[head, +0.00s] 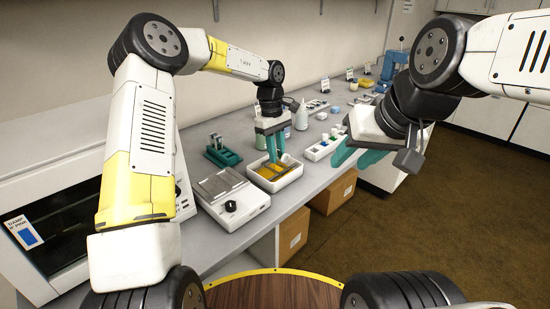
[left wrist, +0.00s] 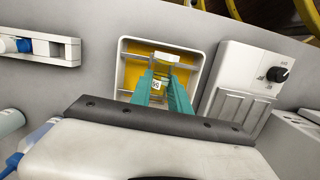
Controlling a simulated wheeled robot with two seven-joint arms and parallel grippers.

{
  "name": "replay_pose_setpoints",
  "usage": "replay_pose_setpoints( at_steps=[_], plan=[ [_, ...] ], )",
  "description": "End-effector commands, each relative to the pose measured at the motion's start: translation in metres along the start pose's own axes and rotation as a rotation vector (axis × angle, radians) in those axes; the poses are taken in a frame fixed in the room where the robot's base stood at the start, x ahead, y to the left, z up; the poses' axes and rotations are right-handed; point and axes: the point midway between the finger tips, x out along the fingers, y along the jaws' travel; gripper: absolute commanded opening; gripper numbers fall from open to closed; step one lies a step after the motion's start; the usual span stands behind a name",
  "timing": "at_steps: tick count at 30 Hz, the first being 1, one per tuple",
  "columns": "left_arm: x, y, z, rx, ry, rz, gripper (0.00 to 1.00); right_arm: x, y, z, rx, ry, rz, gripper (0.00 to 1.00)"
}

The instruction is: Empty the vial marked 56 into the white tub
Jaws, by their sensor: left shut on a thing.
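The white tub (head: 296,176) stands on the bench and shows yellow inside; it also shows in the left wrist view (left wrist: 122,62). My left gripper (head: 275,158) points down over the tub. In the left wrist view its teal fingers (left wrist: 164,88) are shut on a small vial with a white label (left wrist: 156,86). The label's digits are small and look like 56. Most of the vial is hidden by the fingers, and its tilt is unclear. My right gripper (head: 358,157) is empty, its teal fingers apart, in front of the bench's edge.
A grey-white device with a black knob (head: 231,205) stands just left of the tub. A green rack (head: 222,155) is behind it. A white rack with coloured caps (head: 325,146) and bottles (head: 301,118) are farther along. Cardboard boxes (head: 293,232) sit under the bench.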

Motion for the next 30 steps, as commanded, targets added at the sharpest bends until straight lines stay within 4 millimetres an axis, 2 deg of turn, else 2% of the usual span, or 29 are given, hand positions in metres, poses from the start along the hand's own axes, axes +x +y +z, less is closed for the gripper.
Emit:
replay_pose_setpoints(
  at_steps=[7,13,21,30],
  plan=[
    [-0.0006,0.0006,0.0012,0.003,0.0,0.001,0.0,0.0,0.0,0.0,0.0,0.0,0.0,0.39],
    [0.0023,0.0004,-0.0007,0.001,-0.091,0.0,0.0,0.0,0.0,0.0,0.0,0.0,0.0,0.39],
    [0.0018,0.0005,-0.0003,0.002,-0.093,0.0,0.0,0.0,0.0,0.0,0.0,0.0,0.0,0.39],
    [0.0007,0.0006,-0.0012,0.003,-0.18,-0.001,0.0,0.0,0.0,0.0,0.0,0.0,0.0,0.39]
  ],
)
